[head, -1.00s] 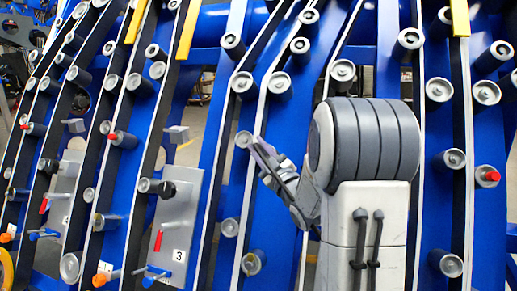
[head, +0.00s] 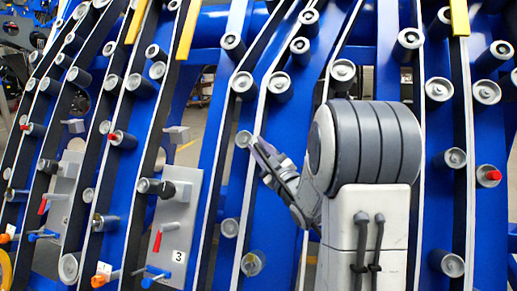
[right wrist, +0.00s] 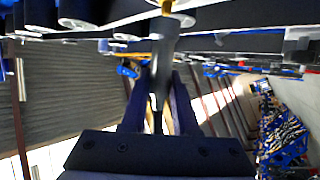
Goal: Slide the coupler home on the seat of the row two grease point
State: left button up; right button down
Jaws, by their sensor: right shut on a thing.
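My right gripper (head: 260,152) is in front of the blue frame in the head view, close to a grey roller end, and the arm hides much of what lies behind it. In the right wrist view my right gripper (right wrist: 158,88) is shut on a dark grey coupler (right wrist: 162,48). The coupler stands upright in that picture. Its upper end meets a small brass-coloured part (right wrist: 167,6) in front of a pale round face (right wrist: 181,19). I cannot tell whether the coupler is fully on it. I cannot make out the row two seat. My left gripper is not in view.
A grey plate marked 3 (head: 188,215) with a red lever (head: 157,240) stands to the left on the blue frame. Another grey plate (head: 58,205) is further left. Several rollers stick out around my arm, and black belts run between them.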

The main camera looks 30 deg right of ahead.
jog(key=shift+w+d+f+b, duration=0.45)
jog(key=shift+w+d, duration=0.05)
jog(key=shift+d, duration=0.1)
jog(key=c, duration=0.6)
grip_release()
jog(key=v, duration=1)
jog(key=shift+s, duration=0.2)
jog(key=shift+f, duration=0.15)
